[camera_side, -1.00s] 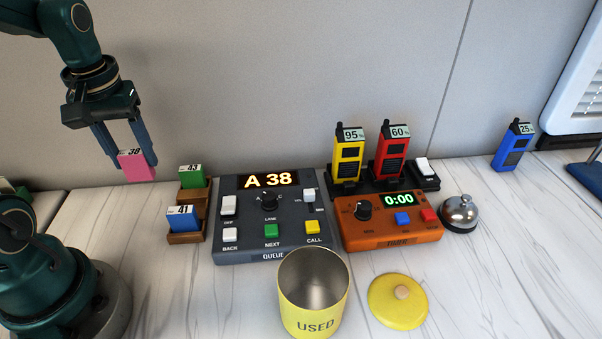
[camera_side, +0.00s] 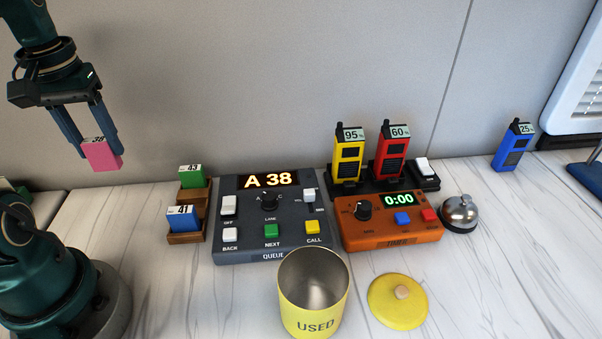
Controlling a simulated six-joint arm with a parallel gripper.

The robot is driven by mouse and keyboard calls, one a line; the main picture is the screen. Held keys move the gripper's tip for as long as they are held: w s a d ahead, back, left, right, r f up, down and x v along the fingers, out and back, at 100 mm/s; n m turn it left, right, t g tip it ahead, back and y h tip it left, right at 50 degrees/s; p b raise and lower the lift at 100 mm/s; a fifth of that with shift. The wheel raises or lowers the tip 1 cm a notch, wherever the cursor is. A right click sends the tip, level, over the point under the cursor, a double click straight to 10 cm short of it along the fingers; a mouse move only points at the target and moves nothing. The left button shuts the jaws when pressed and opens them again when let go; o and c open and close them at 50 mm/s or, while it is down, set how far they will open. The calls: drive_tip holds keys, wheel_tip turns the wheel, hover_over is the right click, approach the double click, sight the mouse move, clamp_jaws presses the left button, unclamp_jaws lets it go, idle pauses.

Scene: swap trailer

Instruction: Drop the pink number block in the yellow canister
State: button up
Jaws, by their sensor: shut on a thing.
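The pink number block (camera_side: 102,155) has a white top band marked 38. My gripper (camera_side: 100,145) is shut on it and holds it in the air at the upper left, to the left of the wooden block rack. The yellow canister (camera_side: 313,303), labelled USED, stands upright and open at the front middle. The part of its inside that shows looks empty. Its round yellow lid (camera_side: 398,310) with a wooden knob lies on the table to its right. My gripper is well apart from the canister, to its upper left.
The wooden rack (camera_side: 187,237) holds a green block (camera_side: 193,177) and a blue block (camera_side: 183,222). The grey queue console (camera_side: 290,240) reads A 38. An orange timer (camera_side: 395,232), bell (camera_side: 460,213) and radios in a black charger (camera_side: 385,183) stand to the right. Table left of the canister is clear.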

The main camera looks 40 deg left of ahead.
drive_tip(key=w+d+r+m, duration=0.4)
drive_tip(key=w+d+m, duration=0.1)
drive_tip(key=w+d, duration=0.25)
drive_tip(key=w+d+r+m, duration=0.4)
drive_tip(key=w+d+r, duration=0.15)
drive_tip(key=d, duration=0.35)
drive_tip(key=s+d+f+m+h, duration=0.1)
drive_tip(key=s+d+m, duration=0.3)
drive_tip(key=d, duration=0.7)
drive_tip(key=s+d+f+m+h, duration=0.1)
drive_tip(key=s+d+m, duration=0.3)
drive_tip(key=d, duration=0.8)
wheel_tip(320, 180, down, 6)
drive_tip(key=w+m, duration=0.1)
drive_tip(key=shift+a, duration=0.15)
drive_tip(key=shift+w, duration=0.1)
drive_tip(key=o, duration=1.4)
